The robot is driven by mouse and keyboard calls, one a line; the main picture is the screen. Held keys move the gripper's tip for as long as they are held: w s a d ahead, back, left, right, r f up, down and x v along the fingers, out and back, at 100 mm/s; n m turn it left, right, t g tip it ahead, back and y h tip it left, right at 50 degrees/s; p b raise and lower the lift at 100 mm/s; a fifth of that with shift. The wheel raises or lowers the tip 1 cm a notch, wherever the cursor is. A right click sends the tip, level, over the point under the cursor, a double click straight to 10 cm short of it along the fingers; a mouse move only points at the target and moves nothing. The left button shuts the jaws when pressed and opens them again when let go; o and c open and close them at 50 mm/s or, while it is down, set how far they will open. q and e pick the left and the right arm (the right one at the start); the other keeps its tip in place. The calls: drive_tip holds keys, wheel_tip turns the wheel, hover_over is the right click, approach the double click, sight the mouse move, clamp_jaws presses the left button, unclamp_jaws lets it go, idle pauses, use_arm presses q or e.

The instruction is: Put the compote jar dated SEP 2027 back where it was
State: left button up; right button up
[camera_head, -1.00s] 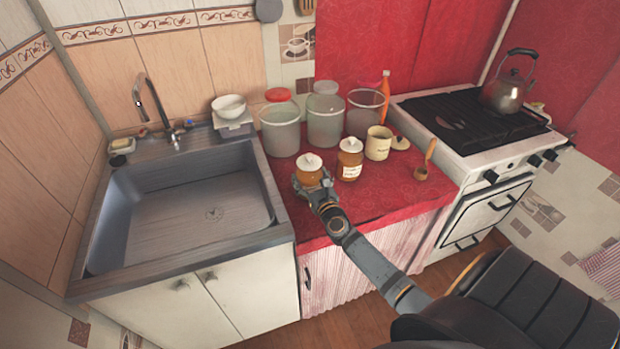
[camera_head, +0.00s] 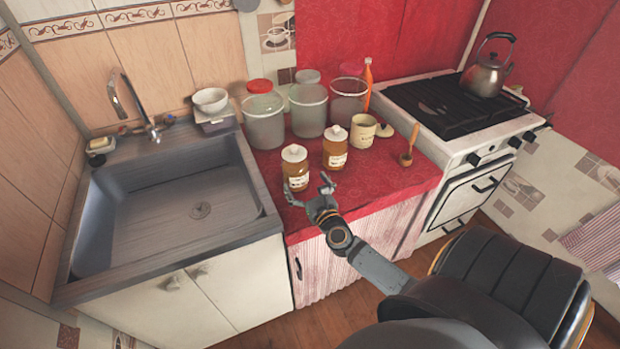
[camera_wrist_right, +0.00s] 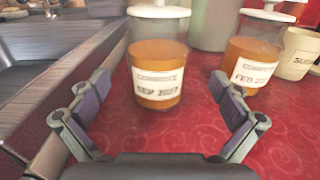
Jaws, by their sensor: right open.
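The compote jar labelled SEP 2027 (camera_wrist_right: 157,75) stands upright on the red counter, with orange contents and a white lid. In the head view it is the left jar (camera_head: 295,170), near the sink edge. A second compote jar (camera_head: 335,149) stands to its right and a little behind; its label in the wrist view (camera_wrist_right: 249,57) reads FEB, with the year unclear. My right gripper (camera_head: 309,190) is open in front of the SEP 2027 jar. In the wrist view its fingers (camera_wrist_right: 160,112) are spread wide, with the jar ahead of them and apart from them. My left gripper is not in view.
Large clear containers (camera_head: 308,109) stand behind the jars. A cream mug (camera_head: 362,133), a lid and a wooden spoon (camera_head: 407,155) are to the right. The sink (camera_head: 185,205) borders the counter on the left, the stove (camera_head: 460,130) on the right. The right front counter (camera_head: 385,185) is clear.

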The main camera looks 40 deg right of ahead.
drive_tip(key=v, duration=0.5)
drive_tip(key=shift+b, duration=0.3)
